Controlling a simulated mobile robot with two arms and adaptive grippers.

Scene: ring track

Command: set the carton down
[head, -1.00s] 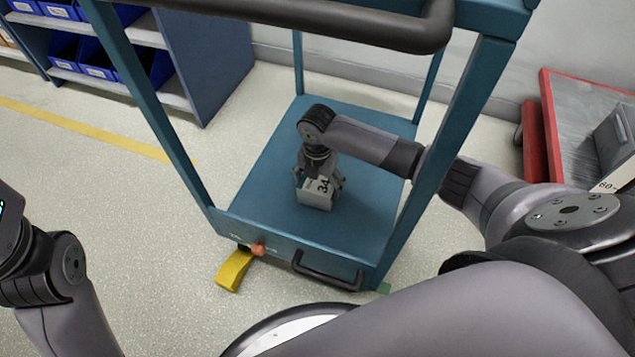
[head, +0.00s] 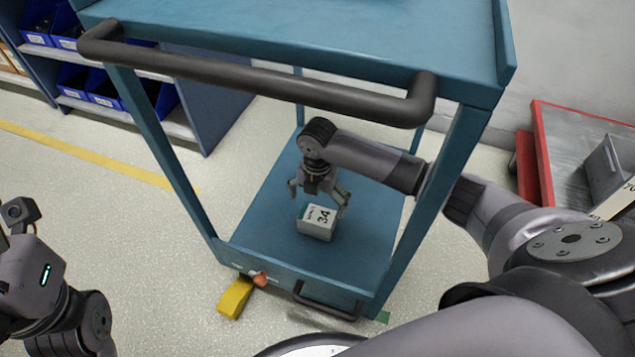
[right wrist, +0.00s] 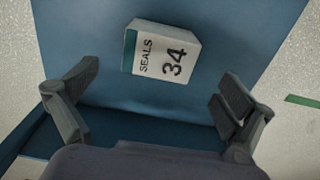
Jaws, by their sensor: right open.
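The carton (head: 317,222) is a small white box with a teal edge. It stands on the blue lower shelf of the cart (head: 265,225). In the right wrist view the carton (right wrist: 161,52) shows "SEALS" and "34". My right gripper (head: 319,201) is open above and beside it, fingers spread wide and apart from the carton. In the right wrist view the fingers (right wrist: 150,105) frame the near side of the box with a gap. My left arm shows at the lower left of the head view, but its gripper fingers are not visible.
The cart's upper shelf (head: 330,30) and black handle (head: 260,78) overhang my right arm, which passes between the posts. A yellow wedge (head: 235,297) lies by the cart's front. A red-edged grey platform (head: 570,150) stands at right, shelving with blue bins (head: 105,85) at left.

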